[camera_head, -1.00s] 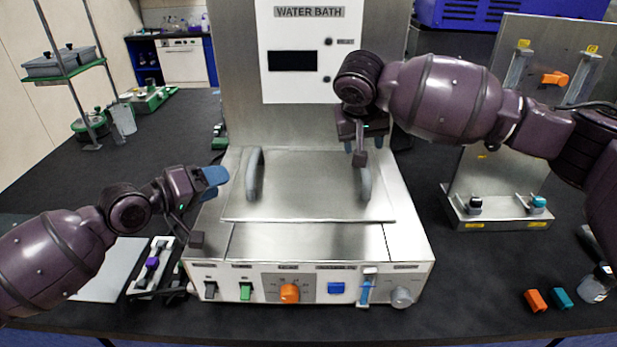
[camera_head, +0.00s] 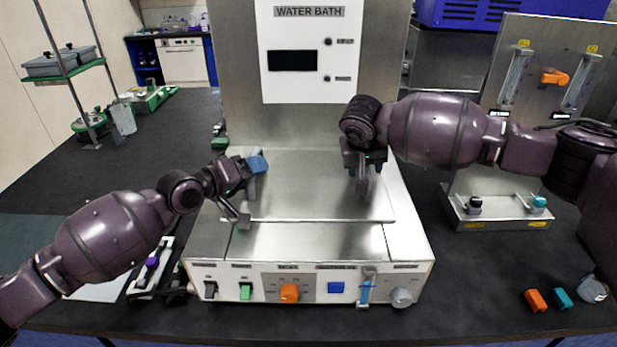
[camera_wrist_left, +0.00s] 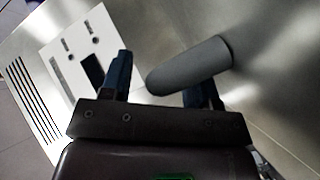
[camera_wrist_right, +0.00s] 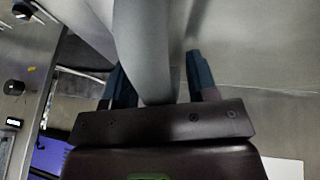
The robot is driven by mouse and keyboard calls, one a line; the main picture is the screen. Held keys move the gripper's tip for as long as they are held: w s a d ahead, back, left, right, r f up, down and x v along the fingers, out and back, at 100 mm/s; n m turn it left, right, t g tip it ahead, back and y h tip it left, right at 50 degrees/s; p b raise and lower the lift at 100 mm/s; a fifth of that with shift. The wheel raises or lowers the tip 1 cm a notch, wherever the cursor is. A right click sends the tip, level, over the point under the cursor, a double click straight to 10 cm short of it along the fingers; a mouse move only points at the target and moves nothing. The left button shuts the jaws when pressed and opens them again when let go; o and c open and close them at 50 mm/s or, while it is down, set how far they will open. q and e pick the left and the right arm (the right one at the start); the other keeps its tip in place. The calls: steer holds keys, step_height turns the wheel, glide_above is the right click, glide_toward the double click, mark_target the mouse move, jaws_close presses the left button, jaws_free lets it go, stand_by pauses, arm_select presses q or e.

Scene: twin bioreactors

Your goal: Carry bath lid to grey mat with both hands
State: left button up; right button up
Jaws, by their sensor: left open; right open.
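The bath lid (camera_head: 308,190) is a flat steel plate lying on top of the water bath, with a grey upright handle at each side. My left gripper (camera_head: 252,190) is open at the left handle; in the left wrist view the grey handle (camera_wrist_left: 190,65) passes between the open blue fingers (camera_wrist_left: 160,85). My right gripper (camera_head: 363,170) is open at the right handle; in the right wrist view the handle (camera_wrist_right: 143,50) stands between the spread fingers (camera_wrist_right: 160,85). A grey mat (camera_head: 95,290) shows partly at the lower left of the table, behind my left arm.
The water bath's front panel (camera_head: 310,285) carries several switches and knobs. A rack with a purple-marked tool (camera_head: 152,263) stands left of it. A steel stand with tubes (camera_head: 490,205), orange and teal blocks (camera_head: 536,299) and a small bottle (camera_head: 592,289) are at the right.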

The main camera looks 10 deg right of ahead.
arm_select(q)
jaws_close()
arm_select(e)
jaws_close()
arm_select(q)
steer(key=shift+w+r, duration=0.1)
steer(key=shift+r, duration=0.1)
arm_select(e)
steer(key=shift+w+r, duration=0.1)
steer(key=shift+r, duration=0.1)
